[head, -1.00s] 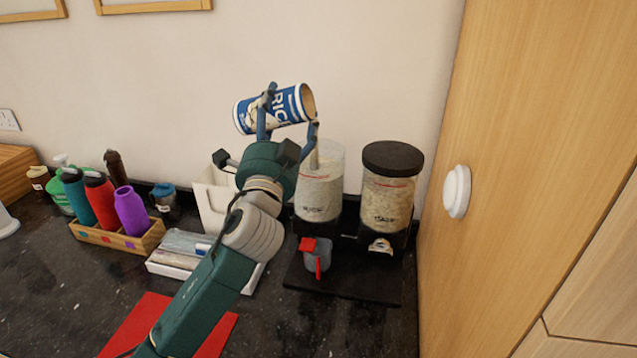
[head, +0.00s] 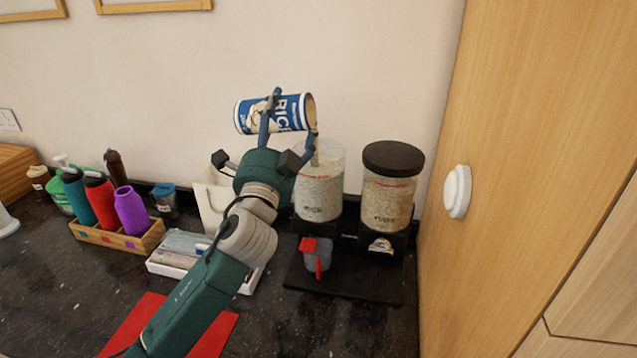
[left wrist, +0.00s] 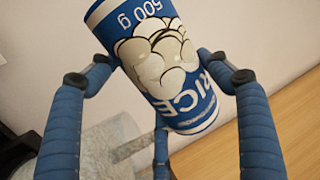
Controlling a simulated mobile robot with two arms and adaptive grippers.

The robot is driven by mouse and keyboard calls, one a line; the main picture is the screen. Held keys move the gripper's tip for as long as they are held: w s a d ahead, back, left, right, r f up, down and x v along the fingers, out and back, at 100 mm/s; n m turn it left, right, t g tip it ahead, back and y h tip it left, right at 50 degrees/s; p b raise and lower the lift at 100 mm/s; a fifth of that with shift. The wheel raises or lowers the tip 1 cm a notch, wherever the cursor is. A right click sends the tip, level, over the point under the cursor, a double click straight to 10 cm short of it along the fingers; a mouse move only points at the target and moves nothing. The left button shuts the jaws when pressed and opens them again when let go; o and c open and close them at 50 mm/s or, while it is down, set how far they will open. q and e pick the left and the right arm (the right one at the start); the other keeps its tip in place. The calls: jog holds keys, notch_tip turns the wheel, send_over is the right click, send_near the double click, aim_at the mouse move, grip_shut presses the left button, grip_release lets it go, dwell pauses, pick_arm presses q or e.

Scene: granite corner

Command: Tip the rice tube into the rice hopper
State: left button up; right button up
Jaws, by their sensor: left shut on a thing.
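The rice tube (head: 289,112) is blue and white with RICE lettering. It lies nearly level in the head view, its open mouth to the right, above the lidless left hopper (head: 319,190). My left gripper (head: 290,115) is shut around the tube's body; its fingers also show around the tube (left wrist: 165,65) in the left wrist view. The left hopper is clear and holds pale grain, with a red line near its top. A thin pale streak shows between the tube's mouth and this hopper; I cannot tell surely if it is falling rice. My right gripper is out of view.
A second hopper (head: 388,190) with a black lid stands close on the right, on the same black base (head: 345,280). A wooden cabinet (head: 540,150) bounds the right side. Bottles in a wooden rack (head: 95,235) and a white tray (head: 160,268) stand left. A red mat (head: 215,335) lies in front.

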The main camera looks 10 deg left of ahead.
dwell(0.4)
pick_arm(q)
jog(key=shift+f+m, duration=0.25)
jog(key=shift+m, duration=0.25)
notch_tip(320, 180, up, 3)
jog(key=n+y+p, duration=0.1)
jog(key=n, duration=0.2)
jog(key=shift+d+n, duration=0.1)
jog(key=shift+n, duration=0.3)
